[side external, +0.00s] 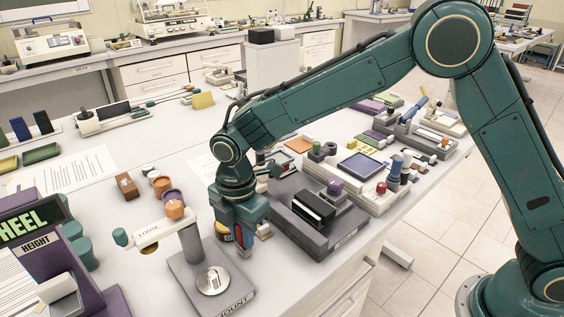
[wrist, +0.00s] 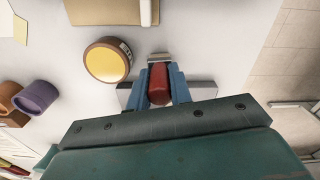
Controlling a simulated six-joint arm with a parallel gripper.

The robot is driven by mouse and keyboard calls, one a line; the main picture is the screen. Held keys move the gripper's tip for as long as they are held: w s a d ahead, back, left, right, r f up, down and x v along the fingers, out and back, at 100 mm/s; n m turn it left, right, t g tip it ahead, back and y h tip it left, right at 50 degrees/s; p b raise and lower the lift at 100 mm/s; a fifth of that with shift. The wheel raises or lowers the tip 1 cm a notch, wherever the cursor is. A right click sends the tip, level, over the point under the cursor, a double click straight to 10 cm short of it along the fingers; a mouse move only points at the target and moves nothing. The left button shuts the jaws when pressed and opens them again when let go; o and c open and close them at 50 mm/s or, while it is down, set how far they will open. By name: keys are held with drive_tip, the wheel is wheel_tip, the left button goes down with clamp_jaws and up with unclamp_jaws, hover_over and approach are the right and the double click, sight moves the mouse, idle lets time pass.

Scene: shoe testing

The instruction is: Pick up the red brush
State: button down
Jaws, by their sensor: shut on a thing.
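The red brush (wrist: 159,84) is between the two blue fingers of my gripper (wrist: 160,88) in the wrist view, and the fingers are shut on its red body. A pale grey piece shows beyond and to both sides of the fingers in that view. In the side external view my gripper (side external: 242,243) points down beside the grey mount stand, low over the table. Only a little red of the brush shows there between the fingers. I cannot tell whether the brush still touches the table.
A round brown item with a yellow top (wrist: 107,61) is close to the left of the fingers. The grey mount stand (side external: 188,275) is left of my gripper. A dark grey block fixture (side external: 330,232) is on its right. Orange and purple cups (side external: 174,207) are further left.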

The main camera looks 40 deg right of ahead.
drive_tip(key=shift+r, duration=0.15)
wheel_tip(320, 180, up, 20)
idle(0.7)
drive_tip(key=shift+f, duration=0.2)
drive_tip(key=w+f, duration=0.7)
drive_tip(key=f, duration=0.3)
drive_tip(key=shift+d, duration=0.3)
drive_tip(key=shift+f, duration=0.15)
drive_tip(key=shift+f, duration=2.8)
drive_tip(key=shift+f, duration=0.55)
idle(1.0)
